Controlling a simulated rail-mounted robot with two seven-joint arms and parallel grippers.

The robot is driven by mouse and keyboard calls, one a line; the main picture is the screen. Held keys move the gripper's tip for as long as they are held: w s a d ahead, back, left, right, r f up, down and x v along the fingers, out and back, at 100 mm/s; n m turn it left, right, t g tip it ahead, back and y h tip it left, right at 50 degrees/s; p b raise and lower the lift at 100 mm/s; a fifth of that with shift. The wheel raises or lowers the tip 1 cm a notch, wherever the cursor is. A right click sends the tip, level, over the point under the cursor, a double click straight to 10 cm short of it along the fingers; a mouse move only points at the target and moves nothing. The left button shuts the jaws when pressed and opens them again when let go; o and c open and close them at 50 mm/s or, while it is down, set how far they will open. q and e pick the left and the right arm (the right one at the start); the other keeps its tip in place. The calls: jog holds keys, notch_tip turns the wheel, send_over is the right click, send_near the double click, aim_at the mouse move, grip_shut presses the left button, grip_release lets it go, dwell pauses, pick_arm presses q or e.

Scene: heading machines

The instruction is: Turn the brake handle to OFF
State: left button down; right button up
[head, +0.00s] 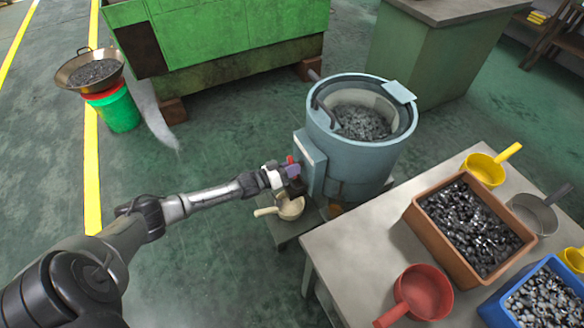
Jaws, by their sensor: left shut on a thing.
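The brake handle (291,161) shows as a small red piece on the control box (311,160) at the left side of a round light-blue machine (350,155). My left gripper (292,180) reaches the front of that box and is shut on the handle. The gripper hides most of the handle, so I cannot read its position or any OFF marking. My right gripper is not in view.
A beige scoop (290,208) lies on a low stand just below my left gripper. At the right, a table (350,240) bears a brown crate (413,213), a red scoop (424,292) and a blue crate (492,310). Green floor (215,265) is clear below my arm.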

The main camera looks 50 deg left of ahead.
pick_arm(q)
jog(key=shift+m+p, duration=0.45)
jog(key=shift+m, duration=0.75)
jog(key=m+p, duration=0.1)
jog(key=m, duration=0.2)
jog(key=shift+m, duration=0.3)
jog(key=m, duration=0.4)
jog(key=shift+a, duration=0.1)
jog(key=shift+m+p, duration=0.3)
jog(key=shift+m, duration=0.9)
jog(key=c, duration=1)
grip_release()
jog(key=shift+o, duration=0.2)
